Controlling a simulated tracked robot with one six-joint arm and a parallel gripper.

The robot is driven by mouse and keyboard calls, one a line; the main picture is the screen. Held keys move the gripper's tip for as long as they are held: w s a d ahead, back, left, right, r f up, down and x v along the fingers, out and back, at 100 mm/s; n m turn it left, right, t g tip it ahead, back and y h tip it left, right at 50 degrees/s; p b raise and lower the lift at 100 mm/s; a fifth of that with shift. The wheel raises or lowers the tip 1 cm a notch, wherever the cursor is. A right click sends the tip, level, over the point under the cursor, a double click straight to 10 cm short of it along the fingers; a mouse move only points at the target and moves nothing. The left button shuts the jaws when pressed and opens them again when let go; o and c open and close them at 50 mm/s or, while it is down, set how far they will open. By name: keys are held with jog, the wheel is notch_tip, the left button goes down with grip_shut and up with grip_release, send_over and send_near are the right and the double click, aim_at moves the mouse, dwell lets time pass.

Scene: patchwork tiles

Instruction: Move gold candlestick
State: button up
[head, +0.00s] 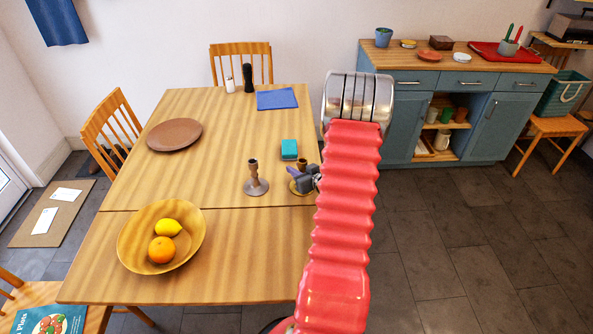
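The gold candlestick (301,163) stands near the right edge of the wooden table (180,110). Its dark top and part of its yellowish base show; my gripper covers its stem. My gripper (298,176), grey with a purple part, is at the candlestick's stem, partly hidden by my red arm. I cannot tell whether its fingers are apart or closed on the stem. A second candlestick (256,183), brown with a grey-pink base, stands upright just to the left, apart from my gripper.
A teal sponge-like block (289,150) lies just behind the candlesticks. A wooden bowl (135,250) with a lemon and an orange is at front left. A brown plate (174,134), blue cloth (277,99) and two shakers are farther back. The table's middle is clear.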

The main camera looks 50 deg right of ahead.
grip_shut()
jog(key=shift+o, duration=2.3)
grip_release()
jog(key=shift+s, duration=0.1)
jog(key=v, duration=1.3)
jog(key=shift+s+a, duration=0.2)
jog(key=shift+s, duration=0.05)
jog(key=shift+w+r, duration=0.1)
